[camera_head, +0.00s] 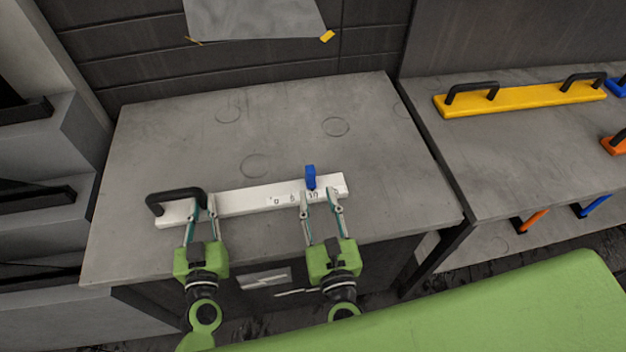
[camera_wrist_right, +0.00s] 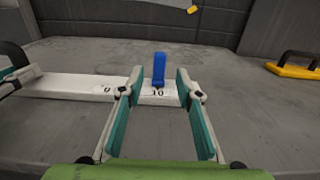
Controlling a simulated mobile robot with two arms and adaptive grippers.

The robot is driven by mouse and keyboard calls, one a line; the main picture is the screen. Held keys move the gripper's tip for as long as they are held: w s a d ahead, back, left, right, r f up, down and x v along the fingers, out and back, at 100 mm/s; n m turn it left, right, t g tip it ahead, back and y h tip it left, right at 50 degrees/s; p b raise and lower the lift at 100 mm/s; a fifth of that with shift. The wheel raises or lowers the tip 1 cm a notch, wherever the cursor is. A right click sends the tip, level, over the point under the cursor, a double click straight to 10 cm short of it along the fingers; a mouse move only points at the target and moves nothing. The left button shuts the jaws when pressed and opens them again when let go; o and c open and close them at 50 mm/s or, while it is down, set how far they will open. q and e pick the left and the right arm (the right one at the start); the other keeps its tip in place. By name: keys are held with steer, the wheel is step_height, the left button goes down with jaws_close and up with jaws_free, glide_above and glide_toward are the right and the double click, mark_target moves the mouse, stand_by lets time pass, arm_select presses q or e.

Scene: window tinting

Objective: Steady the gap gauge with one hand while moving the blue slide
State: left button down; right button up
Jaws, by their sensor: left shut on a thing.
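The gap gauge is a long white bar (camera_head: 250,199) lying on the grey table, with a black handle (camera_head: 176,194) at its left end and printed numbers toward its right end. The blue slide (camera_head: 310,177) stands upright on the bar near its right end, by the mark 10; it also shows in the right wrist view (camera_wrist_right: 159,69). My left gripper (camera_head: 202,207) is shut on the gauge by the black handle. My right gripper (camera_head: 321,200) is open in front of the blue slide. In the right wrist view its fingers (camera_wrist_right: 160,88) are spread on either side of the slide, with gaps.
The grey table (camera_head: 150,130) is otherwise clear behind the gauge. A second table at the right holds a yellow bar with black handles (camera_head: 520,98) and an orange piece (camera_head: 614,143). A green surface (camera_head: 480,310) fills the lower right. Grey drawers stand at the left.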

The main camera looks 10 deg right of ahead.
arm_select(q)
steer(key=shift+w+r, duration=0.1)
steer(key=shift+r, duration=0.05)
arm_select(e)
steer(key=shift+s, duration=1.75)
arm_select(q)
steer(key=c, duration=1.8)
jaws_free()
steer(key=shift+c, duration=0.2)
steer(key=o, duration=0.5)
steer(key=shift+s, duration=0.25)
steer(key=shift+s+a, duration=0.1)
steer(key=shift+s, duration=2.75)
